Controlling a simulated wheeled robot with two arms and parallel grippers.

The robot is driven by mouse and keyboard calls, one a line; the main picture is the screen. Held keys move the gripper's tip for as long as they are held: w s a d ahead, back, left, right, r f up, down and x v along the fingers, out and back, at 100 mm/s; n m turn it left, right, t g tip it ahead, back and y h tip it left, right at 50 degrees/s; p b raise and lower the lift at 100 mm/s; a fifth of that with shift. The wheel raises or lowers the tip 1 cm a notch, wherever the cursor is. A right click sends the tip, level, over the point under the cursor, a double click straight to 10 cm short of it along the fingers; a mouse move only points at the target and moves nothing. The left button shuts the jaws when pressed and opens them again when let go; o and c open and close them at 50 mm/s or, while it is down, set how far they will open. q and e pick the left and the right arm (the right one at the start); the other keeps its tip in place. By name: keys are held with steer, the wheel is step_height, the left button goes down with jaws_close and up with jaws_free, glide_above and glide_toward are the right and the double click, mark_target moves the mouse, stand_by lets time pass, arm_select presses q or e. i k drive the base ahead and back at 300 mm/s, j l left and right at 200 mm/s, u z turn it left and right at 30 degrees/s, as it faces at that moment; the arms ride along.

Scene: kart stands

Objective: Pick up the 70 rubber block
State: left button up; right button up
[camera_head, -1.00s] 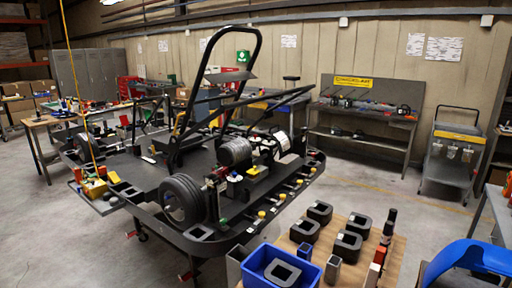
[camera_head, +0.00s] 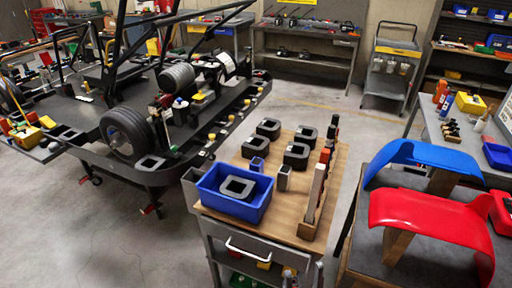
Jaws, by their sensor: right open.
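Several dark blocks with a recess stand on the wooden cart top, one at the back left (camera_head: 268,128), one at left (camera_head: 255,146), one at the back right (camera_head: 306,135) and one at right (camera_head: 296,155). A similar grey block (camera_head: 237,188) lies in a blue bin (camera_head: 207,197). No number is legible, so I cannot tell which is the 70 rubber block. My right gripper (camera_head: 290,276) shows only small at the bottom edge, low in front of the cart; it is open and apart from the blocks. My left gripper is not in view.
The cart top (camera_head: 262,221) also holds small upright blocks (camera_head: 284,178) and a row of tall pieces along its right edge. A kart stand (camera_head: 153,177) is at left. Blue (camera_head: 422,152) and red (camera_head: 435,218) curved panels stand at right. Floor is clear at lower left.

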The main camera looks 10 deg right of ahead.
mark_target(257, 148)
steer(key=z, duration=0.3)
steer(key=i+j+z, duration=0.25)
steer(key=j, duration=0.15)
steer(key=j+z, duration=0.25)
steer(key=j, duration=0.15)
steer(key=j+z, duration=0.3)
steer(key=j, duration=0.15)
